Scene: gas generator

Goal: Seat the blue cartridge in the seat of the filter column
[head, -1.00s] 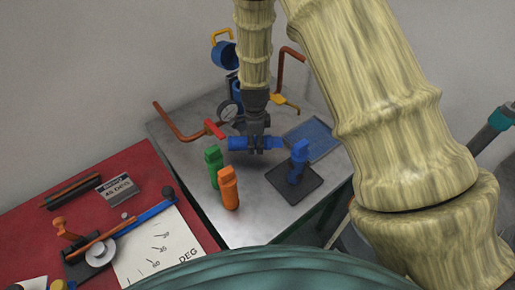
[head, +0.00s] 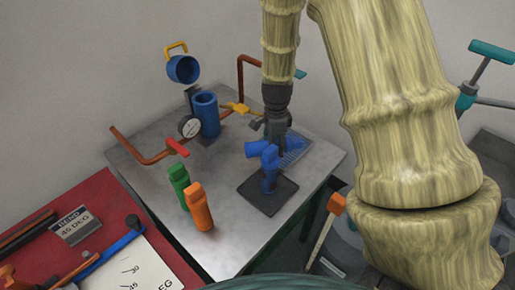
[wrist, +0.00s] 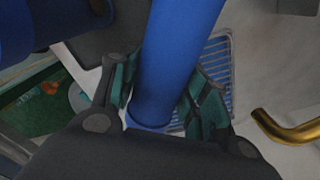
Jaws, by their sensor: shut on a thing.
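The filter column (head: 207,116) is an upright blue open-topped cylinder, left of and behind the gripper. Its seat inside is not clearly visible. The blue cup-shaped cap (head: 183,69) with a yellow handle is raised above the column. The cartridge is apart from the column.
Green (head: 180,184) and orange (head: 199,209) pieces stand to the left. A gauge (head: 190,127) and red-brown pipe (head: 147,158) flank the column. A blue grated tray (head: 297,148) lies right.

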